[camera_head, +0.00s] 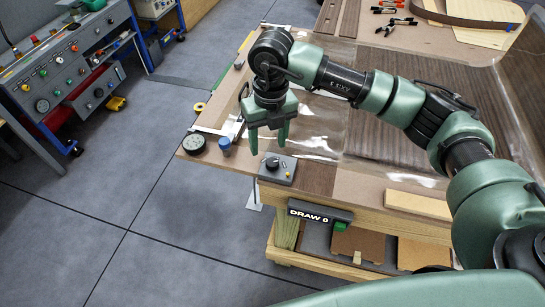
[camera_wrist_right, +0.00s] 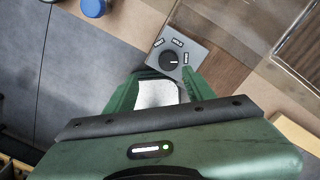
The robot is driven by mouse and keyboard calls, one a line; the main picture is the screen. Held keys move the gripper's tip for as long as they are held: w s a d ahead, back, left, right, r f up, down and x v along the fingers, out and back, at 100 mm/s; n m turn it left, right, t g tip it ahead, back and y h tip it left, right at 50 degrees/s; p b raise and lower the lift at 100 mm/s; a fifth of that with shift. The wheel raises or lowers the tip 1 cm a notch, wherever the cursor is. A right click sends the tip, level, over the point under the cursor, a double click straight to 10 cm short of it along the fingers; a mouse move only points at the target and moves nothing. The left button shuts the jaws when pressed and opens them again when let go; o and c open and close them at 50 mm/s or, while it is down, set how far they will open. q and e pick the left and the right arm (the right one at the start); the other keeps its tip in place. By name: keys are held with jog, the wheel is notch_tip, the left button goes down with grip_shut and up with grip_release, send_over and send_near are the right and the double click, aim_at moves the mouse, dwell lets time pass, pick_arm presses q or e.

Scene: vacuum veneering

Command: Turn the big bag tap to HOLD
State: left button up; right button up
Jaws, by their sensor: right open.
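The big bag tap (camera_head: 277,167) is a grey plate with a dark round knob at the table's front corner. In the right wrist view the tap (camera_wrist_right: 183,45) shows labels around its knob (camera_wrist_right: 170,58); one at the top seems to read HOLD. A small light mark sits on the knob's right side, towards the right label. My right gripper (camera_head: 268,143) points down above and just behind the tap. Its fingers are open and empty, and the tap lies just beyond the fingertips in the wrist view (camera_wrist_right: 152,88). My left gripper is not in view.
A blue cap (camera_head: 225,145) and a round dark gauge (camera_head: 194,143) lie left of the tap. The clear bag and dark veneer (camera_head: 390,130) cover the table at right. A control console (camera_head: 65,75) stands at far left.

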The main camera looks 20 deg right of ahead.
aim_at(272, 161)
jog(key=shift+h, duration=0.3)
jog(key=f, duration=0.2)
jog(key=f+p, duration=0.1)
jog(key=f, duration=0.1)
jog(key=d+f+p, duration=0.1)
jog(key=f, duration=0.1)
jog(key=shift+w, duration=0.1)
jog(key=shift+f, duration=0.75)
grip_shut()
